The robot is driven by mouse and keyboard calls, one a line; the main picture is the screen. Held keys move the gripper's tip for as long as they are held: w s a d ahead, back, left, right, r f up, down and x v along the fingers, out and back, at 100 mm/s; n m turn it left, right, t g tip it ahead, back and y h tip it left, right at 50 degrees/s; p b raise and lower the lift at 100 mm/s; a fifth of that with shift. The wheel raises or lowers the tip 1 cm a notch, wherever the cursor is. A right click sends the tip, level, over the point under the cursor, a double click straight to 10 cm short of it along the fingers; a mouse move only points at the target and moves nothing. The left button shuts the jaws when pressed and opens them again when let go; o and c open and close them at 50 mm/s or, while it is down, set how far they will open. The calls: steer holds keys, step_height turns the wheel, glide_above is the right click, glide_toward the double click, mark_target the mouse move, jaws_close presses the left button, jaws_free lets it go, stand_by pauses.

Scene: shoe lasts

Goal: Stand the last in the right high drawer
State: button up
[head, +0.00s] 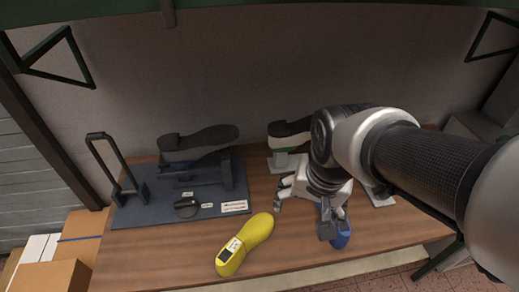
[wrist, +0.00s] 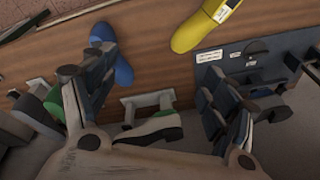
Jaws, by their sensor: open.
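Two lasts lie on the wooden table (head: 165,245). The yellow last (head: 245,243) lies near the front edge with a label on it; it also shows at the top of the wrist view (wrist: 205,28). The blue last (head: 341,233) is to its right, partly hidden by my gripper (head: 303,213). In the wrist view the blue last (wrist: 116,58) is beside my left-hand finger, not clearly between the fingers. My gripper is open over the table with its fingers wide apart and nothing held between them. I cannot make out a drawer in either view.
A dark blue fixture board (head: 135,212) with an upturned shoe (head: 208,138) and an upright handle stands at the left. Another upturned shoe (head: 290,127) rests on white stands (head: 287,162) behind my gripper. Cardboard boxes (head: 65,276) are at the lower left. The table's front left is clear.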

steer(key=w+a+f+m+g+p, duration=0.2)
steer(key=w+a+f, duration=0.3)
steer(key=a, duration=0.3)
steer(key=m+p, duration=0.2)
glide_toward(241, 237)
steer(key=shift+g+h, duration=0.3)
steer(key=shift+g, duration=0.1)
steer(key=f, duration=0.2)
steer(key=f+b, duration=0.1)
steer(key=f, duration=0.2)
steer(key=f+b, duration=0.1)
steer(key=f, duration=0.2)
steer(key=shift+w+a, duration=0.25)
steer(key=shift+w, duration=0.15)
steer(key=shift+f+b, duration=0.9)
steer(key=shift+f, duration=2.1)
steer(key=shift+r, duration=0.1)
steer(key=shift+c, duration=0.3)
steer(key=c, duration=1.7)
